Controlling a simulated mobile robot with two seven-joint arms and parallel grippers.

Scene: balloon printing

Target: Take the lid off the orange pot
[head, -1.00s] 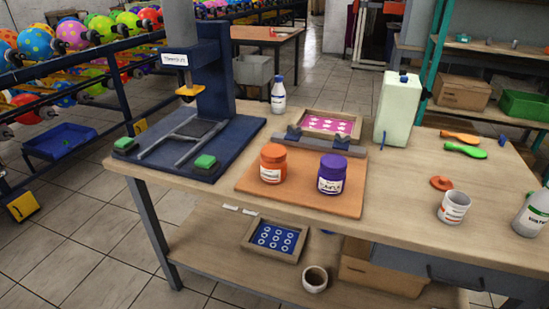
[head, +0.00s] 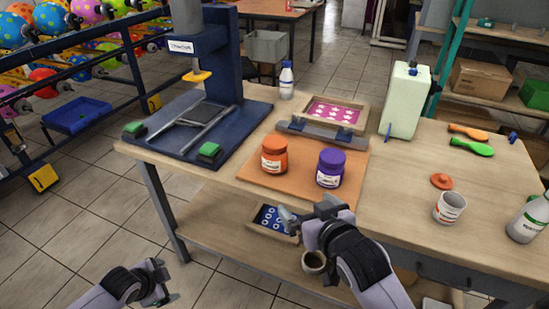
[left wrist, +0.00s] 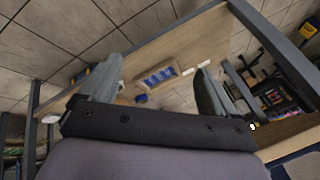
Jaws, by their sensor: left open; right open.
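The orange pot (head: 274,155) stands upright on an orange-brown board (head: 255,178) on the workbench, with its orange lid (head: 274,143) on top. A purple pot (head: 330,168) stands just right of it. My right gripper (head: 308,213) is open and empty in front of the bench's front edge, below and right of the orange pot. My left gripper (head: 166,281) is low at the bottom left of the head view, away from the bench top. The left wrist view shows its two fingers (left wrist: 155,88) spread with nothing between them.
A dark blue press (head: 205,110) stands left of the pots. A framed pink screen (head: 334,112) lies behind them. A white cup (head: 449,208), a loose orange disc (head: 441,181) and a bottle (head: 530,220) are to the right. A blue-patterned frame (head: 268,220) lies on the lower shelf.

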